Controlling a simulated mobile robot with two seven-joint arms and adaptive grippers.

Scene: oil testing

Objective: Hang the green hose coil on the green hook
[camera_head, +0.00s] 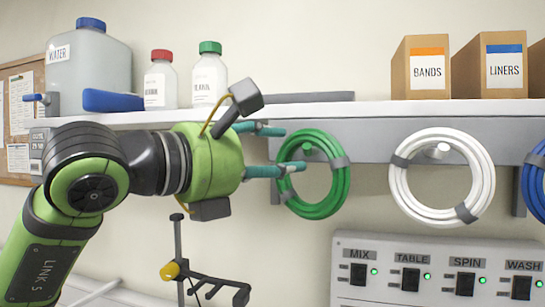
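The green hose coil (331,205) hangs upright against the grey rail under the shelf, left of a white coil. A pale rounded peg end (308,148) shows inside the top of the coil; I cannot make out green on it. My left gripper (293,150) is at the coil's upper left, with its two teal fingers apart. The lower fingertip overlaps the coil's left rim in the picture, and the upper one is near its top left edge. Whether either finger touches the coil is unclear. My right gripper is not in view.
A white coil (401,196) and a partly cut-off blue coil (533,190) hang to the right. The shelf (372,112) above holds bottles, a water jug (92,75) and boxes. A switch panel (440,250) is below. A thin stand (178,240) is below my gripper.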

